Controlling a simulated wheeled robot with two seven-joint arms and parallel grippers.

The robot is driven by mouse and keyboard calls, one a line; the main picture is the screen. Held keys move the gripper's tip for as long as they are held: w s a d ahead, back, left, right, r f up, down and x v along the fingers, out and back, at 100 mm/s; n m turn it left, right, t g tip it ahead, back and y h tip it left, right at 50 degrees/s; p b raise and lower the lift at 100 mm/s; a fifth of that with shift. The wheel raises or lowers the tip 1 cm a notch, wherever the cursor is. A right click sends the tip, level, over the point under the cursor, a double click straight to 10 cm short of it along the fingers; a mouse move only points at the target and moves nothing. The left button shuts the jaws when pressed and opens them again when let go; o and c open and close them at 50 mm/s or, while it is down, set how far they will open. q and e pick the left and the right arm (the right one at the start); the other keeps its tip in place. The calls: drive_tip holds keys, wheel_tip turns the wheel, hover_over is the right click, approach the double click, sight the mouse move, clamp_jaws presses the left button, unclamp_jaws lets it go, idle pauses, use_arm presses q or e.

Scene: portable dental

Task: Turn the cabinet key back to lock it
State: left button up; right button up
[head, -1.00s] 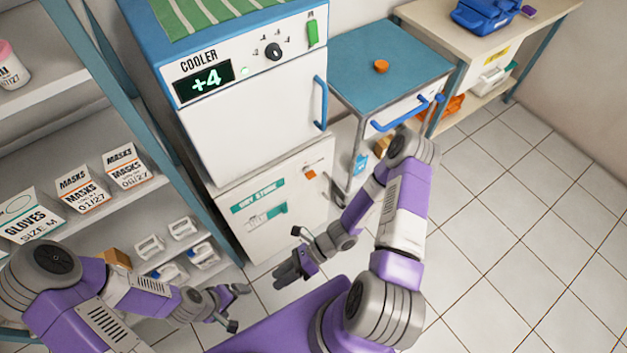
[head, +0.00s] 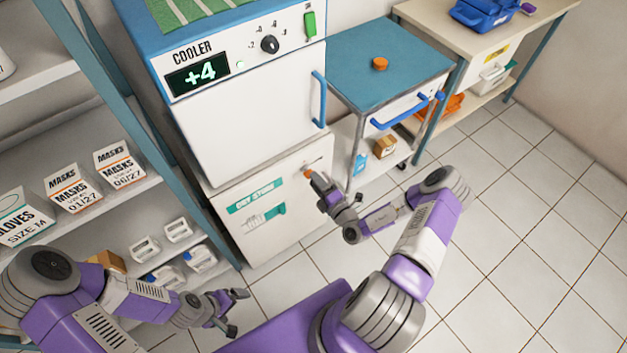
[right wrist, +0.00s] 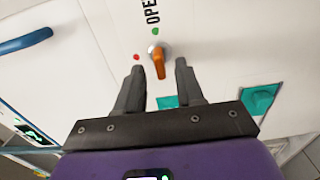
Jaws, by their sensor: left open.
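The cabinet key (right wrist: 158,64) is an orange handle on a round silver lock, between and just beyond my right fingertips in the right wrist view. A green dot by the word OPEN and a red dot lie beside the lock. In the head view the key (head: 308,173) is a small orange spot on the white dry store cabinet (head: 285,187), partly hidden by my right gripper (head: 314,178). My right gripper (right wrist: 159,68) is open, its fingers either side of the key with gaps. My left gripper (head: 238,308) is open and empty, low in front of the shelves.
The cooler (head: 250,110) stands on the cabinet. The cabinet's teal handle (head: 270,212) is left of the key. A shelf unit (head: 150,185) with boxes is at left. A blue-topped cart (head: 390,60) stands at right. The tiled floor (head: 520,200) at right is clear.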

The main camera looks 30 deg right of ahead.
drive_tip(key=shift+w, duration=0.95)
drive_tip(key=shift+a, duration=0.1)
clamp_jaws()
drive_tip(key=n+p, duration=1.1)
drive_tip(key=n, duration=0.7)
drive_tip(key=shift+p, duration=0.4)
